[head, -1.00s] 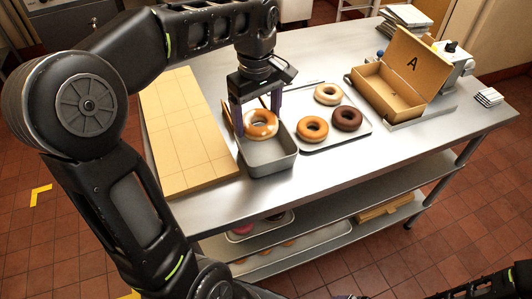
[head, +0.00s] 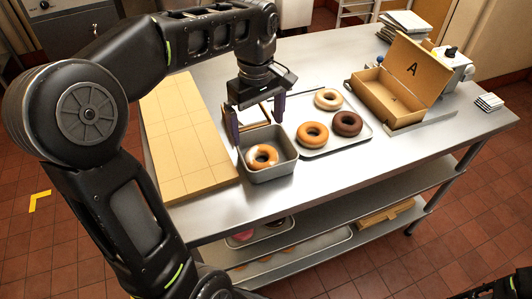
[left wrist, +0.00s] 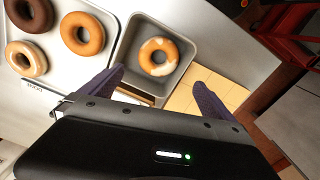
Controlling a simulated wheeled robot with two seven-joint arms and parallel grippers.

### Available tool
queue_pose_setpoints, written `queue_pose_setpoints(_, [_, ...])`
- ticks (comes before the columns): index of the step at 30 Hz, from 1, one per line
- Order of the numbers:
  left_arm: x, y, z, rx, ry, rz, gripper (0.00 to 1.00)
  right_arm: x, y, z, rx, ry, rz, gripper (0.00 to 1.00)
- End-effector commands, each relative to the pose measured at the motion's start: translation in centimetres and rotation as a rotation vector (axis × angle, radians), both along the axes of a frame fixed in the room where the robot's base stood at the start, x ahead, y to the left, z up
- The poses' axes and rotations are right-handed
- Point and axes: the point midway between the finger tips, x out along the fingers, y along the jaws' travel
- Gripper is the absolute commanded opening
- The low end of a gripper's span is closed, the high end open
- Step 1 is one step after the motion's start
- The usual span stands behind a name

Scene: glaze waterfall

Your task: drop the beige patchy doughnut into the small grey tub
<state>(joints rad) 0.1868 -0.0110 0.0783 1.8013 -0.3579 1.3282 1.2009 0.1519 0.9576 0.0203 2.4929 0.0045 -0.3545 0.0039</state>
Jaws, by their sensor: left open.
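The beige patchy doughnut (head: 262,156), orange-brown with pale patches, lies inside the small grey tub (head: 284,168). In the left wrist view the doughnut (left wrist: 159,57) rests on the floor of the tub (left wrist: 127,60), clear of the fingers. My left gripper (head: 258,120) is open and empty, over the back edge of the tub, its purple fingers spread. In the left wrist view the fingers of my left gripper (left wrist: 158,85) are apart with nothing between them. A dark piece of an arm shows at the bottom right of the head view, but no right gripper is seen.
A grey tray (head: 366,134) with several doughnuts stands right of the tub. A beige tiled board (head: 185,135) lies to the left. An open cardboard box (head: 383,97) marked A stands at the right. The steel table (head: 330,185) is clear in front.

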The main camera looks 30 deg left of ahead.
Motion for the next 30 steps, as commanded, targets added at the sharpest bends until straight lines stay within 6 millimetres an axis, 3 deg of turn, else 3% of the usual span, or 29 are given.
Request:
queue_pose_setpoints(5, [0.1,0.0,2.1,0.001,-0.004,-0.001,1.00,0.0,0.0,-0.2,0.000,0.000,0.000,0.98])
queue_pose_setpoints(9, [0.0,0.0,5.3,0.000,-0.002,-0.001,1.00,-0.2,-0.1,2.3,-0.004,0.006,-0.001,0.98])
queue_pose_setpoints(13, [0.0,0.0,6.8,0.000,-0.001,-0.001,1.00,-0.4,-0.2,3.6,-0.009,0.013,-0.003,0.98])
queue_pose_setpoints(30, [0.0,0.0,7.4,0.000,-0.001,0.000,1.00,-0.5,-0.3,4.0,-0.011,0.018,-0.005,0.98])
